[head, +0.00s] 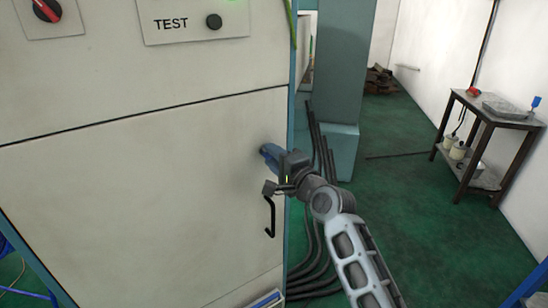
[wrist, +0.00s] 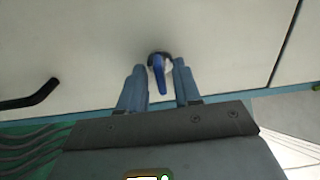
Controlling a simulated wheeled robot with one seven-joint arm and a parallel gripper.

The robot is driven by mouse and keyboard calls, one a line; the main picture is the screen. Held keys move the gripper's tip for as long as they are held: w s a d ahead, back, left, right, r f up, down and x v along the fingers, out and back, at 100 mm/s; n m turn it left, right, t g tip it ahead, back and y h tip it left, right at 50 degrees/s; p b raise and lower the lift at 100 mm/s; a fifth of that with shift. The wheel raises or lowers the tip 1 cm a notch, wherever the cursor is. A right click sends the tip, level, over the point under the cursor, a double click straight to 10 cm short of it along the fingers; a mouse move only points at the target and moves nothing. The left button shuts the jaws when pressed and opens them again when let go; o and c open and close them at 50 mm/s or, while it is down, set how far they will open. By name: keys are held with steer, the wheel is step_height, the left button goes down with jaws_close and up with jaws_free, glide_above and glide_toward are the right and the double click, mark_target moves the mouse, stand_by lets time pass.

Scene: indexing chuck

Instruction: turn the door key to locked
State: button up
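The door key (wrist: 160,75) is blue and sits in a round dark and silver lock (wrist: 153,57) on the cream cabinet door (head: 140,180). My gripper (head: 267,152) is at the door's right side, above the black handle (head: 270,217). In the wrist view my gripper (wrist: 160,82) is open, with one blue finger on each side of the key and a gap showing on both sides. The key points toward the palm in that view. In the head view the key and lock are hidden behind my gripper.
The handle also shows at the left in the wrist view (wrist: 30,97). A TEST panel (head: 195,22) and a red knob (head: 46,10) are above the door. Black cables (head: 312,230) run beside the cabinet. A dark side table (head: 487,125) stands at the right; green floor between is clear.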

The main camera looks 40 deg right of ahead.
jaws_close()
steer(key=shift+f+n, duration=0.1)
steer(key=shift+n, duration=0.2)
steer(key=n+b, duration=1)
steer(key=n, duration=0.7)
steer(key=shift+b, duration=0.3)
steer(key=shift+n, duration=0.3)
steer(key=shift+o, duration=0.5)
jaws_free()
